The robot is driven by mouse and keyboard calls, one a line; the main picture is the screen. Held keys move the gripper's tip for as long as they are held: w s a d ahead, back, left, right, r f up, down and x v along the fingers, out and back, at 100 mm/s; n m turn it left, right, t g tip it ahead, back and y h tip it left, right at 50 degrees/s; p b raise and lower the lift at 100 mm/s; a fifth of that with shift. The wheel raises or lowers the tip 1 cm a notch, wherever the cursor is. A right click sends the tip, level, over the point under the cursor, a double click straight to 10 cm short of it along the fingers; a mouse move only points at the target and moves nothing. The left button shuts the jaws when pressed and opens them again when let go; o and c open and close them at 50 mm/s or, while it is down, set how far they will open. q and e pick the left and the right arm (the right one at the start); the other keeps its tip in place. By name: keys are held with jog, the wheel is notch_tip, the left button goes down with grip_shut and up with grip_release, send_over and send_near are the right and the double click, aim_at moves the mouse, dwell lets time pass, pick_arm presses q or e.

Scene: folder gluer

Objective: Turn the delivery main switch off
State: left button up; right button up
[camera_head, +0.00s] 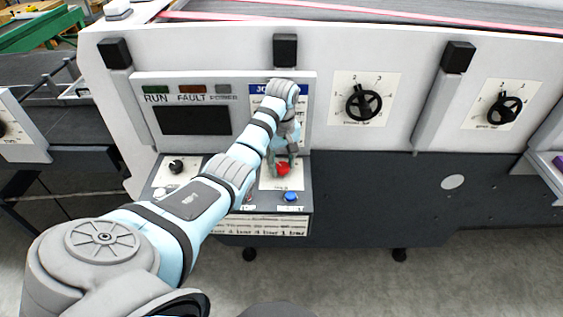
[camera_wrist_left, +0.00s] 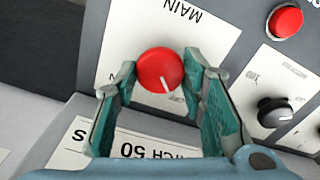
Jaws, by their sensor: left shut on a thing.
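The main switch is a red round knob (camera_head: 283,169) on a white plate of the control panel below the screen. In the left wrist view the red knob (camera_wrist_left: 160,71) has a white pointer line aimed towards the bottom of the picture. The plate reads "MAIN" (camera_wrist_left: 182,12), upside down there; its position marks are mostly hidden. My left gripper (camera_head: 284,158) reaches down onto the knob from above. In the left wrist view its teal fingertips (camera_wrist_left: 158,76) are on either side of the knob, shut on it. My right gripper is not in view.
A blue button (camera_head: 291,196) lies just below the knob. A black knob (camera_head: 176,166) is at the panel's left, and a dark screen (camera_head: 194,120) above. Black handwheels (camera_head: 364,104) (camera_head: 505,110) are on the machine's white front to the right. Grey floor is clear in front.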

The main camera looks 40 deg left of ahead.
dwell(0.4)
pick_arm(q)
jog(key=o, duration=1.2)
